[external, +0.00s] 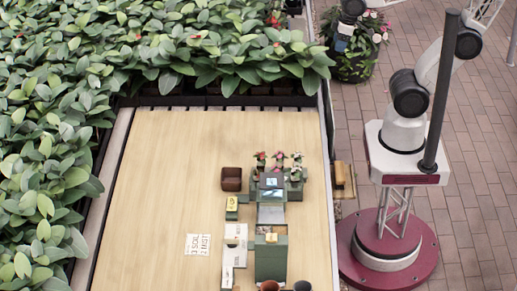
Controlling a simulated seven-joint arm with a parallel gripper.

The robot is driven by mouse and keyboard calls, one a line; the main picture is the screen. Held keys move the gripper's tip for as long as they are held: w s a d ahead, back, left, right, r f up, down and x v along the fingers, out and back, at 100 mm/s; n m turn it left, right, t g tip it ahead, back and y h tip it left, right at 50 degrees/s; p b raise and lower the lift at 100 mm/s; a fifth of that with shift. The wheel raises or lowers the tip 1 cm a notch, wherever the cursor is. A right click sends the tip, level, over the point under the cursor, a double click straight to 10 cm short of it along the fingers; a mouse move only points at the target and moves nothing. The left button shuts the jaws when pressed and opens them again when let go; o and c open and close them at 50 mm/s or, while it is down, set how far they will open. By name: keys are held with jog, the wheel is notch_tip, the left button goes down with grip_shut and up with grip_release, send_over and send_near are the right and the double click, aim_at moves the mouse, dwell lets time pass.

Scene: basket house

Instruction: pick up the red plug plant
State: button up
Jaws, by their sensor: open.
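The red plug plant (261,156) is most likely the small red-flowered plant at the left of a short row of potted plants on the wooden table. Other small plants with pink (278,157) and paler (297,158) flowers stand close to its right. My gripper (341,45) hangs at the top of the external view, right of the table and in front of a larger potted plant. It is well away from the red plant. It is small here, its fingers are hard to make out, and I see nothing held in it.
Dense leafy plants (150,45) border the table's (150,190) back and left. A brown box (231,179), a green stand (271,262) and white printed sheets (198,244) lie around the row. A large flowering pot (355,65) stands on the brick floor. The table's left half is mostly clear.

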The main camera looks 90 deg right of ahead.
jog(key=w+a+n, duration=0.4)
jog(key=w+a, duration=0.2)
jog(key=w, duration=0.4)
jog(key=n+g, duration=0.3)
jog(key=n, duration=1.1)
send_over(258, 171)
jog(key=f, duration=2)
jog(key=shift+d+f, duration=0.1)
jog(key=shift+d, duration=0.15)
jog(key=shift+a+f, duration=0.1)
jog(key=shift+a, duration=0.1)
